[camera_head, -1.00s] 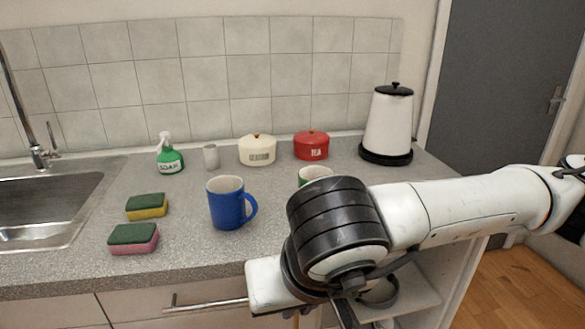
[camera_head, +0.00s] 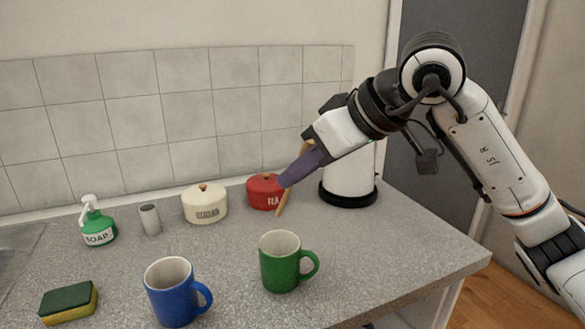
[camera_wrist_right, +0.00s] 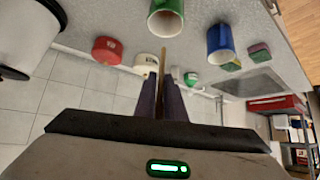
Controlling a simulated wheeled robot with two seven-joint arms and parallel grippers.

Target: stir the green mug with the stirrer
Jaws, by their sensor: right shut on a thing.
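The green mug (camera_head: 281,262) stands upright on the counter with its handle to the right. It also shows near the top of the right wrist view (camera_wrist_right: 166,18). My right gripper (camera_head: 290,178) is shut on the wooden stirrer (camera_head: 283,203), which points down and slightly left from the purple fingers. In the right wrist view the stirrer (camera_wrist_right: 162,62) sticks out between the two fingers. In the head view the gripper is above and behind the green mug, in front of the red tea pot, and the stirrer is apart from the mug. My left gripper is out of view.
A blue mug (camera_head: 173,293) stands left of the green one. A red tea pot (camera_head: 262,192), a cream pot (camera_head: 205,204), a grey cup (camera_head: 150,220), a soap bottle (camera_head: 98,228) and a white kettle (camera_head: 348,178) line the back. A sponge (camera_head: 68,303) lies front left. The counter's right side is clear.

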